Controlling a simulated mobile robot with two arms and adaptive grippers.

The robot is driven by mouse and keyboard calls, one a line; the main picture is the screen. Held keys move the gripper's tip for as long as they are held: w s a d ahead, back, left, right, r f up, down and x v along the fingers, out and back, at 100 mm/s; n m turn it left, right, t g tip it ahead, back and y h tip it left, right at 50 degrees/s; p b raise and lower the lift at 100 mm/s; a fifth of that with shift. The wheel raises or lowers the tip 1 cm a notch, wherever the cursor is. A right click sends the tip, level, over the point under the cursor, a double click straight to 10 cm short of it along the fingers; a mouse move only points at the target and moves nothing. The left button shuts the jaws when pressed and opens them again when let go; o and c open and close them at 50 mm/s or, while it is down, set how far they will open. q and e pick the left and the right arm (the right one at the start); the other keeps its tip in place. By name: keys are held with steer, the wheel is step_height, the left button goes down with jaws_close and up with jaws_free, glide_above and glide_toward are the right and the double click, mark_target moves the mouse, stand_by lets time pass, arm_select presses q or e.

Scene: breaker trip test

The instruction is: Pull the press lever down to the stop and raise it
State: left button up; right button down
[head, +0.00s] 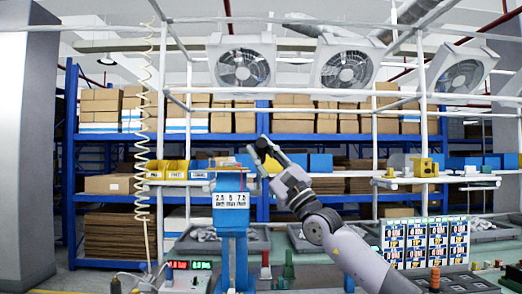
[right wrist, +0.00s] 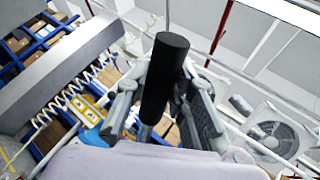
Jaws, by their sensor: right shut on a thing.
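The blue press (head: 231,248) stands upright on the bench, left of the middle of the head view, with a white number label (head: 231,199) on its front. My right gripper (head: 262,150) is up beside the top of the press, its arm rising from the lower right. In the right wrist view, the gripper (right wrist: 160,105) is shut on the black cylindrical lever handle (right wrist: 165,70), with a finger on each side. The handle sticks out above the fingers. The rest of the lever is mostly hidden by the gripper. My left gripper is out of view.
A panel of lit meters (head: 424,243) stands to the right, beyond my right forearm. A box with red and green displays (head: 189,266) sits left of the press. Grey trays (head: 210,245) lie behind. A coiled hose (head: 143,130) hangs at left.

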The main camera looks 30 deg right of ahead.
steer(key=shift+w+a+f, duration=0.1)
steer(key=shift+a+f, duration=0.05)
steer(key=shift+f, duration=0.2)
steer(key=c, duration=1.8)
jaws_free()
steer(key=o, duration=0.4)
steer(key=shift+r, duration=0.15)
steer(key=shift+o, duration=0.2)
steer(key=shift+s, duration=0.2)
steer(key=v, duration=1.2)
